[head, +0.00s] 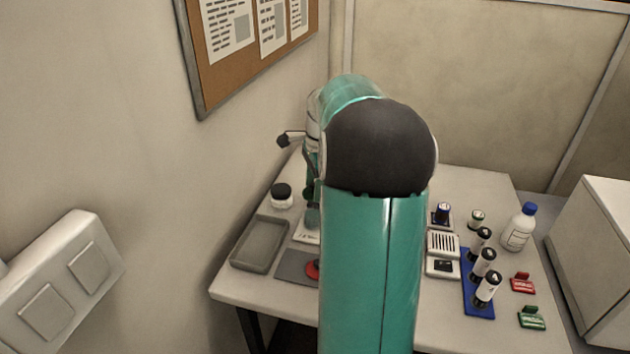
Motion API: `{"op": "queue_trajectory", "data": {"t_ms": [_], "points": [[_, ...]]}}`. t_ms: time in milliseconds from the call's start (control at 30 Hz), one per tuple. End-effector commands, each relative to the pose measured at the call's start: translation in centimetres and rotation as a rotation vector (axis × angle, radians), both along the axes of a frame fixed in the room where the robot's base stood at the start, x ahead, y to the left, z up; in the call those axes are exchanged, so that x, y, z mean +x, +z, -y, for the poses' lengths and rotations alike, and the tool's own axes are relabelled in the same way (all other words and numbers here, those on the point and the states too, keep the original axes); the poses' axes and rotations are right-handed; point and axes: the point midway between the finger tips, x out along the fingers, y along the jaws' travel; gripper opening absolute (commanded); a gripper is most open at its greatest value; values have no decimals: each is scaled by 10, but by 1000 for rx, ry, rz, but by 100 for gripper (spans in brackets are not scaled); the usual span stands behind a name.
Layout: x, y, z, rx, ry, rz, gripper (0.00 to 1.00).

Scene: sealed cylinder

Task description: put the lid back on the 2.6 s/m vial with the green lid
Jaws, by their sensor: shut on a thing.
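I cannot make out a vial with a green lid, nor a loose green lid. Several small dark-and-white vials (487,290) stand upright in a blue rack (480,311) on the right of the table; their markings are too small to read. Another small vial (476,219) stands behind the rack. A blue-topped vial (442,212) is at a small white device. A green piece (531,318) and a red piece (522,283) lie at the right edge. My teal arm covers the middle of the table; my gripper and anything in it are hidden behind it.
A grey tray (258,243) and a black-lidded jar (281,195) are at the left. A red round piece (313,270) shows on a dark pad. A blue-capped bottle (519,227) stands at back right. Small white devices (442,243) sit right of my arm. A wall borders the left.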

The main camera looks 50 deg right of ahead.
Motion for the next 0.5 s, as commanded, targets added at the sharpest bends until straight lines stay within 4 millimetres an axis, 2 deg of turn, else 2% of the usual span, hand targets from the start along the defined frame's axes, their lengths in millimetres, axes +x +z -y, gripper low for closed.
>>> {"op": "queue_trajectory", "data": {"t_ms": [500], "points": [[2,-45,1,3,-2,-1,28]]}}
